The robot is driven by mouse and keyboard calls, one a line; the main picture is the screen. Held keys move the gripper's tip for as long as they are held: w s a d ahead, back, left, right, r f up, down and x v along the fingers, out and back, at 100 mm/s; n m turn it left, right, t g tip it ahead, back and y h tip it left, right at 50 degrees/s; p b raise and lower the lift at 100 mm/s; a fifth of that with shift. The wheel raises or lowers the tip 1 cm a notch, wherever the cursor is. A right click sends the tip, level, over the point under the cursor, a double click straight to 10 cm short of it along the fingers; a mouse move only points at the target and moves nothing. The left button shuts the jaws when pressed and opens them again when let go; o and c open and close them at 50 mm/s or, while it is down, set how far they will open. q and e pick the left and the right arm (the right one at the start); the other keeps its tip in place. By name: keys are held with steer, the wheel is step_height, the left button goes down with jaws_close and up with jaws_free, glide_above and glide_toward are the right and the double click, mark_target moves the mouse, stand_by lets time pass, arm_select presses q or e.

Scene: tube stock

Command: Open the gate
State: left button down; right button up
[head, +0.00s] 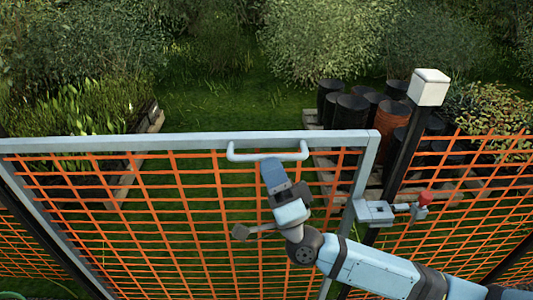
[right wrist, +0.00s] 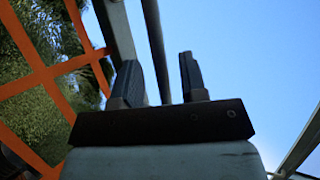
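The gate has a grey metal frame (head: 190,139) filled with orange mesh and stands across the head view. A pale bar handle (head: 267,156) is fixed at its top rail. My right gripper (head: 270,163) is at the handle, below its middle. In the right wrist view its two fingers (right wrist: 158,80) are apart, with a dark bar (right wrist: 153,40), apparently the handle, running between them. Gaps show on both sides of the bar. A grey latch (head: 375,212) with a red knob (head: 425,198) sits at the gate's right edge. Whether it is engaged I cannot tell. My left gripper is not in view.
A dark post (head: 402,150) with a white cap (head: 429,86) stands right of the gate. Orange mesh fence (head: 490,190) continues beyond it. Behind are black barrels (head: 351,112) on pallets, a planted bed (head: 75,120) and open grass (head: 215,105).

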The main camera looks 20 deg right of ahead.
steer(key=shift+x, duration=1.1)
jaws_close()
